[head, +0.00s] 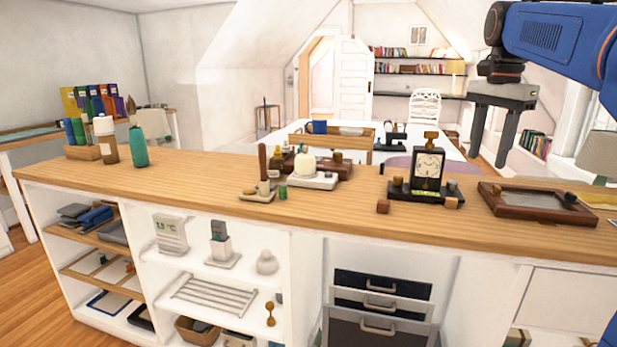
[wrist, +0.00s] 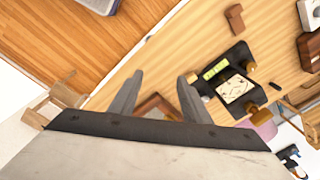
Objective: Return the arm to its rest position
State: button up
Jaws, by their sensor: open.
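My gripper (head: 493,135) hangs from my blue arm at the upper right of the head view, with its fingers pointing down. The two fingers are apart with nothing between them. The gripper is above and behind the right part of the long wooden counter (head: 340,190). In the wrist view my gripper (wrist: 158,85) shows two grey fingers spread over the counter.
A wooden framed tray (head: 530,203) lies on the counter at the right. A white device (head: 312,180) and small items stand mid-counter. A teal bottle (head: 138,147) stands at the left. Open shelves and drawers (head: 380,290) are below.

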jog(key=s+a+f+n+t, duration=0.1)
jog(key=s+a+f+n, duration=0.2)
jog(key=s+f, duration=0.5)
jog(key=s+a+f+n+t, duration=0.1)
jog(key=s+a+f+n, duration=0.3)
jog(key=s+f, duration=0.5)
jog(key=s+a+f+n+t, duration=0.2)
jog(key=s+f+n, duration=0.4)
jog(key=s+f, duration=0.3)
notch_tip(320, 180, down, 5)
jog(key=shift+a+r, duration=0.1)
jog(key=shift+a, duration=0.75)
